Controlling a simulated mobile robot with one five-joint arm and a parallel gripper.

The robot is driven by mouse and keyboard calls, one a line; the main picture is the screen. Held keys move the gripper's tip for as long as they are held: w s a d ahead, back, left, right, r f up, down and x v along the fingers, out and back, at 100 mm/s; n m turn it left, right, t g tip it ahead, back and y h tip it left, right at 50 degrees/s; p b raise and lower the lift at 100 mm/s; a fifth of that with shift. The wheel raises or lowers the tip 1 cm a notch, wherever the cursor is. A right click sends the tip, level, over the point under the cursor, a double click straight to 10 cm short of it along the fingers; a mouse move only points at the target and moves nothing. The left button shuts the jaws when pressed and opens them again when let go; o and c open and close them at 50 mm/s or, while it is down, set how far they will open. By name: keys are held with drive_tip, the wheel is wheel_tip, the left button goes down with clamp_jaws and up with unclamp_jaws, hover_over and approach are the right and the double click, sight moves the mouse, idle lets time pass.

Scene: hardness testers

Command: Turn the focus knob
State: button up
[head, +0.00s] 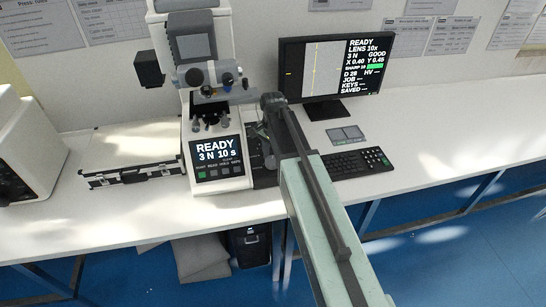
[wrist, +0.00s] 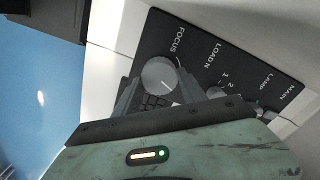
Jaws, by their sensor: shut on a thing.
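The focus knob (wrist: 159,74) is a round grey knob beside the word FOCUS on a black side panel (wrist: 215,50) in the wrist view. In the head view my gripper (head: 272,103) is at the right side of the white hardness tester (head: 224,125), and my arm hides the knob there. The tester's front screen reads READY, 3 N, 10 s.
The monitor (head: 335,68) shows READY, LENS 10x, GOOD and a green bar beside SHARP. A keyboard (head: 345,164) and a small grey pad (head: 345,134) lie right of my arm. A flat case (head: 130,175) lies left of the tester. A smaller LOAD N knob (wrist: 217,92) is near the focus knob.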

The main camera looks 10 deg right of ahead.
sight(273, 159)
idle(0.4)
drive_tip(key=o, duration=1.4)
drive_tip(key=shift+c, duration=0.2)
wheel_tip(273, 159, up, 8)
drive_tip(key=p, duration=0.8)
drive_tip(key=shift+f, duration=0.1)
